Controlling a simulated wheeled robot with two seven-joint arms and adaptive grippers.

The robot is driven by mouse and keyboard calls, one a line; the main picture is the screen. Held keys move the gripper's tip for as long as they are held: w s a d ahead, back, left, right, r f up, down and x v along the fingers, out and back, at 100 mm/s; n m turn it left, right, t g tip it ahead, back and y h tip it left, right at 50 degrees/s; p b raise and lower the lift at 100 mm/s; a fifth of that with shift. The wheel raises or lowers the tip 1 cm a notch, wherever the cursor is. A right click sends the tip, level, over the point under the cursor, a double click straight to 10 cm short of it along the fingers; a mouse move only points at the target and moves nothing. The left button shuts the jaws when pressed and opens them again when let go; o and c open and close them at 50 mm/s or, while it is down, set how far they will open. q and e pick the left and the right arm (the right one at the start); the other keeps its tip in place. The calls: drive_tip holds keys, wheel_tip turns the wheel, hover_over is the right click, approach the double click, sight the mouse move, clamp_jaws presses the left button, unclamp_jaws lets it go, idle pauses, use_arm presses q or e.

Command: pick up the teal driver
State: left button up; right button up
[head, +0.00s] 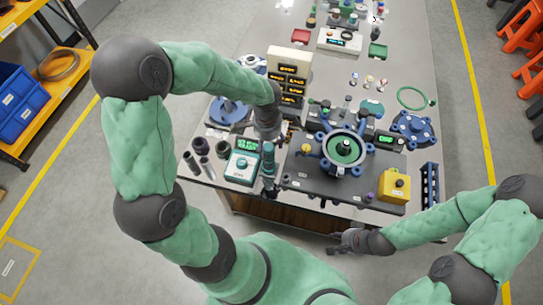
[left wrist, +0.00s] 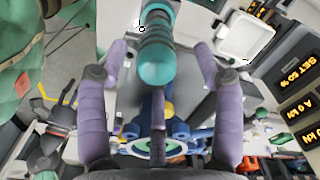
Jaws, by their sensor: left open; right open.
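The teal driver (head: 268,158) stands upright near the front edge of the table, beside the teal-topped tester box. In the left wrist view its rounded teal handle (left wrist: 157,62) shows between my two purple fingers. My left gripper (left wrist: 160,50) is open, with a finger on either side of the handle and visible gaps to it. In the head view the left gripper (head: 270,138) is at the driver's upper end, partly hidden by my wrist. My right gripper (head: 348,240) is open and empty, low in front of the table's front edge.
The tester box (head: 242,166) and dark cylinders (head: 200,146) stand left of the driver. A dark fixture plate (head: 320,182) with a blue clamped ring (head: 344,148) lies to the right. A display stack (head: 288,75) rises behind. A yellow button box (head: 394,186) sits at front right.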

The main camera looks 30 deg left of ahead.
sight(269, 156)
use_arm(q)
wheel_tip(269, 156, down, 3)
drive_tip(key=shift+f+b, duration=0.1)
drive_tip(key=shift+b, duration=0.25)
wheel_tip(269, 156, down, 5)
drive_tip(key=shift+d+b, duration=0.15)
drive_tip(key=shift+b, duration=0.95)
clamp_jaws()
drive_tip(key=shift+r, duration=0.2)
